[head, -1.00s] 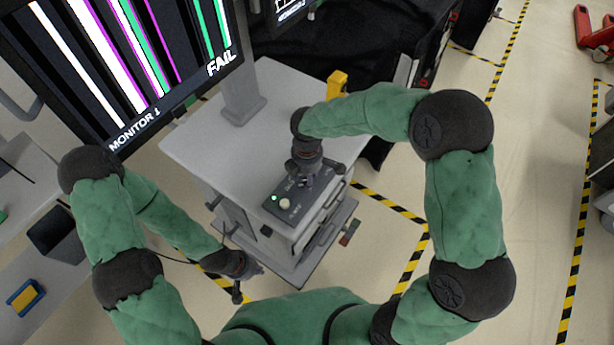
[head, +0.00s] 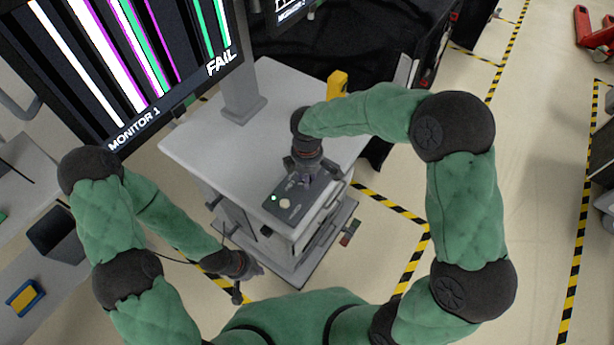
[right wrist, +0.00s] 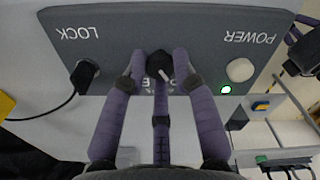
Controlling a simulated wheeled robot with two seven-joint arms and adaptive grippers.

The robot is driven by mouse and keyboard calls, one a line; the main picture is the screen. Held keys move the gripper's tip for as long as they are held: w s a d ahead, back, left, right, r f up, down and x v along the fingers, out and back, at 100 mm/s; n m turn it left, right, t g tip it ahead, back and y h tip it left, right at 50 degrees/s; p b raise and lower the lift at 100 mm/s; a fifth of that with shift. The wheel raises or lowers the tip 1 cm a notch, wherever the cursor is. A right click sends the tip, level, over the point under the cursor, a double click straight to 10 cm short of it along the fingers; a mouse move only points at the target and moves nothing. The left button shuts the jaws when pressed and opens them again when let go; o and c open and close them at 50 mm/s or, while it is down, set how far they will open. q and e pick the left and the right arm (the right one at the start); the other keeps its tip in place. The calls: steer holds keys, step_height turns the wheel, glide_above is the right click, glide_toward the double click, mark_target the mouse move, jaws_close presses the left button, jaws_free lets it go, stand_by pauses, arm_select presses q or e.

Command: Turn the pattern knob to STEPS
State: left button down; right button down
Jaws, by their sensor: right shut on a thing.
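The control panel (head: 275,207) sits on the front edge of the grey cart. In the right wrist view it is upside down, with LOCK and POWER labels. The black pattern knob (right wrist: 160,65) with a white pointer line is between the purple fingers of my right gripper (right wrist: 160,72), which is shut on it. The knob's position labels are mostly hidden by the fingers. In the head view my right gripper (head: 308,180) covers the knob from above. My left gripper (head: 242,288) hangs low beside the cart, away from the panel; its jaw opening is unclear.
The monitor (head: 145,60) shows vertical colour stripes, FAIL and MONITOR 1. The cart top (head: 205,140) is mostly clear.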

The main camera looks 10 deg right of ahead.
steer(key=m+b, duration=0.1)
steer(key=m, duration=0.5)
stand_by(0.6)
steer(key=c, duration=1)
jaws_free()
steer(key=shift+r, duration=0.1)
step_height(320, 180, up, 12)
steer(key=shift+f, duration=0.1)
